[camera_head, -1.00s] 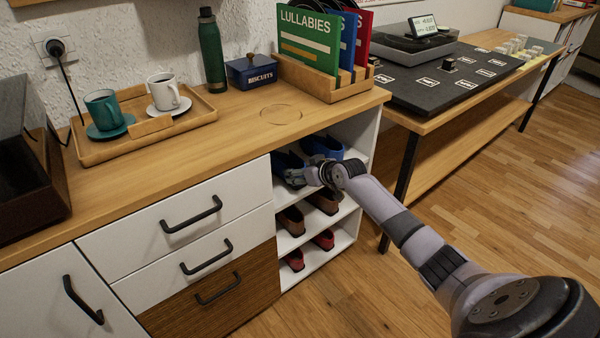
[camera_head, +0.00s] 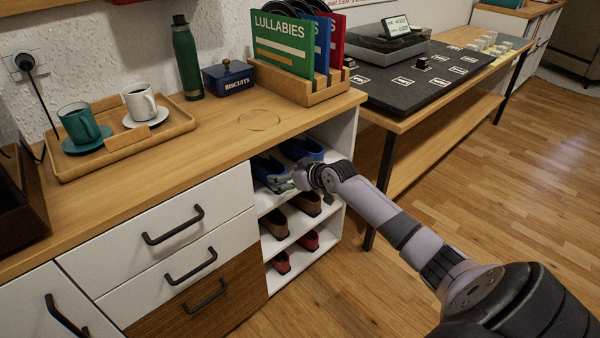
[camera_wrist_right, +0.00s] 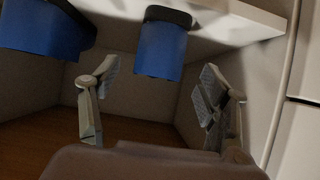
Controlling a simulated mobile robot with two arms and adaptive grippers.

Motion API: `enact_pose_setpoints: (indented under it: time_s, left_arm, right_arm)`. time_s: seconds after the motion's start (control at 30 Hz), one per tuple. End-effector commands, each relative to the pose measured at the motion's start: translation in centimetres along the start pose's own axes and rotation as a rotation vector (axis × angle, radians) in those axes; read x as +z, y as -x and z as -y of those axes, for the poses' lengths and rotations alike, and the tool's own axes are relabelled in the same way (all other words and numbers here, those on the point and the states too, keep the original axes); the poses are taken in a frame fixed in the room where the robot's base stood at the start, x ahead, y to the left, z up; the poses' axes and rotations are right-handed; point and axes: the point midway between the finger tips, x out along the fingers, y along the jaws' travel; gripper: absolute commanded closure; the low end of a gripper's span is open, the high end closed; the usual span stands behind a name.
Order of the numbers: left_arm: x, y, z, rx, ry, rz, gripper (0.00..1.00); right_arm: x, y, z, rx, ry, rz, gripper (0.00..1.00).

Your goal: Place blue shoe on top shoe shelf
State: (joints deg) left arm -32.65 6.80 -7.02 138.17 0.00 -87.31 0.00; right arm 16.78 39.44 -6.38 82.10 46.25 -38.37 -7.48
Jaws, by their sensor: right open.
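Two blue shoes sit side by side on the top level of the open shoe shelf (camera_head: 332,205) in the head view: a left one (camera_head: 267,170) and a right one (camera_head: 303,148). My right gripper (camera_head: 283,182) is at the front of the left blue shoe, its fingers partly hard to make out. In the right wrist view, which looks upside down, the open fingers (camera_wrist_right: 160,78) are spread with one blue shoe (camera_wrist_right: 163,48) seen in the gap between them, not gripped. The other blue shoe (camera_wrist_right: 45,32) is at the upper left. My left gripper is out of view.
Brown shoes (camera_head: 276,223) stand on the middle level and red shoes (camera_head: 281,262) on the bottom. Drawers with black handles (camera_head: 173,226) adjoin the shelf on the left. The countertop holds a cup tray (camera_head: 126,141), biscuit tin (camera_head: 229,76) and record rack (camera_head: 312,92). Floor at right is clear.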

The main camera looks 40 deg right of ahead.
Motion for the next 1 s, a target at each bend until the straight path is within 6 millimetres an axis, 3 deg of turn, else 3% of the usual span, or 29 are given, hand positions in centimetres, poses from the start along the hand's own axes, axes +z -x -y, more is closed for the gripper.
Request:
enact_pose_setpoints:
  time_s: [0.1,0.3,0.53,0.63,0.73,0.83,1.0]
  left_arm:
    - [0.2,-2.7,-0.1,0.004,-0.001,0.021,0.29]
    - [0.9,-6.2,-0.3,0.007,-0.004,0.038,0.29]
    - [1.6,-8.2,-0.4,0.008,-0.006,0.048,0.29]
    - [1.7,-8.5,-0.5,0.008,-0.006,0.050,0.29]
    - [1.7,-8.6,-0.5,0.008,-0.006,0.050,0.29]
    - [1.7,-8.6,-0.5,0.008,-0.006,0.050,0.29]
    - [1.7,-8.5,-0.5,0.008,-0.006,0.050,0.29]
  right_arm:
    - [-0.1,2.4,0.0,0.000,0.003,0.002,0.30]
    - [-0.1,5.9,0.0,0.000,0.003,0.003,0.30]
    - [0.1,8.0,0.0,0.000,-0.001,0.002,0.30]
    - [1.6,8.1,1.0,-0.007,0.003,0.029,0.30]
    - [6.4,7.7,4.0,-0.026,0.016,0.112,0.30]
    - [13.7,8.1,8.8,-0.050,0.039,0.247,0.30]
    - [25.8,12.3,17.9,-0.072,0.079,0.497,0.30]
